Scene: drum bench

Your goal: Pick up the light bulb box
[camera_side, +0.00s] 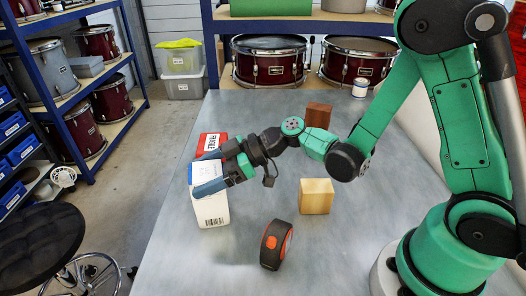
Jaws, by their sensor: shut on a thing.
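The light bulb box, a white box (212,212) with a barcode on its near face, is at the left part of the grey table. My gripper (207,172) reaches it from the right, with one blue finger across the near side and the other toward the far side. The fingers are shut on the box and hide part of its upper portion. The box looks roughly upright. I cannot tell whether its bottom is on the table or slightly above it.
A red box with a white "FRAGILE" label (210,142) is close behind the gripper. A pale wooden block (315,197), a dark brown block (318,115) and a black-and-orange tape measure (275,245) are to the right. The table's left edge is near the white box.

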